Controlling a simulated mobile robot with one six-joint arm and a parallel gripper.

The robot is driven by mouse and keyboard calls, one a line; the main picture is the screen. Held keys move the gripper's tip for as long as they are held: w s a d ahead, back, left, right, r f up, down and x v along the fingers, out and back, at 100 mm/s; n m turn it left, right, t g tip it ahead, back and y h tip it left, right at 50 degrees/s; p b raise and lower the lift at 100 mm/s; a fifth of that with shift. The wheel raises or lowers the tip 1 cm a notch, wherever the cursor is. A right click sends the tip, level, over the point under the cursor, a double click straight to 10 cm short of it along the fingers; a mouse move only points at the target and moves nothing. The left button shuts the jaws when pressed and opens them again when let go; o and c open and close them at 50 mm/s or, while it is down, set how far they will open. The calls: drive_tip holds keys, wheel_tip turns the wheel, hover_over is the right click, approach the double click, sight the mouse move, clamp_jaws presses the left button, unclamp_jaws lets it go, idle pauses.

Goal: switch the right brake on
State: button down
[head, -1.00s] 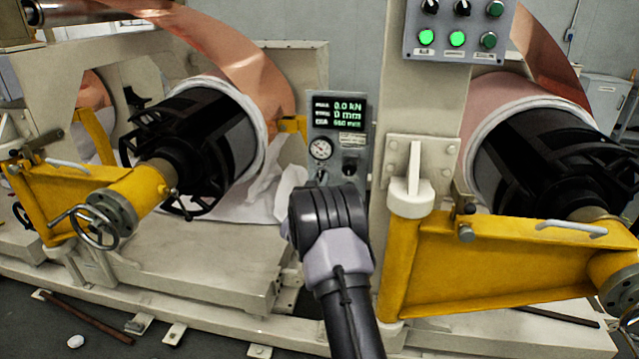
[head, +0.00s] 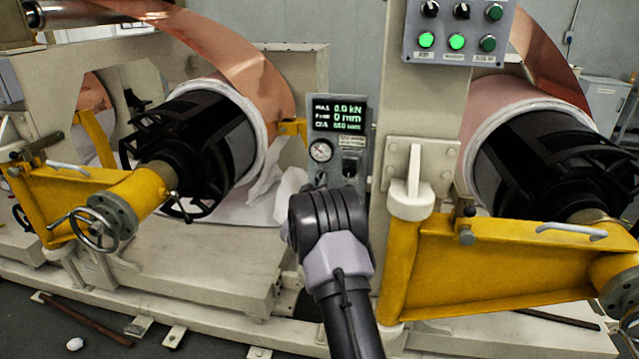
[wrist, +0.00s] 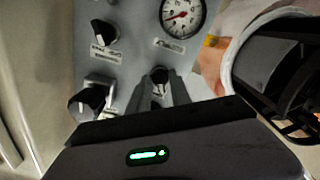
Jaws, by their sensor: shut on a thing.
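A grey control panel (head: 335,137) stands between the two copper rolls in the head view, and it fills the upper middle of the wrist view. My gripper (wrist: 160,86) is shut on a small dark switch (wrist: 160,74) on the panel face; the fingers partly hide it. Two larger black rotary knobs, an upper one (wrist: 103,32) and a lower one (wrist: 87,102), sit to its left in the wrist view. Their labels are too blurred to read, so I cannot tell which control is the right brake. In the head view my arm hides my fingertips and the panel's lower part.
A round gauge (wrist: 182,14) is close to my fingers. The left roll's black mandrel (head: 185,135) is left of the panel and a beige post (head: 410,105) right. A yellow arm (head: 480,265) spans the lower right. Another button box (head: 458,30) hangs above.

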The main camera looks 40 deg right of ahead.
drive_tip(key=shift+f, duration=0.1)
drive_tip(key=c, duration=1.5)
unclamp_jaws()
drive_tip(key=shift+c, duration=0.2)
drive_tip(key=shift+a, duration=0.1)
drive_tip(key=p+v, duration=0.2)
drive_tip(key=v, duration=1.5)
drive_tip(key=shift+s, duration=0.25)
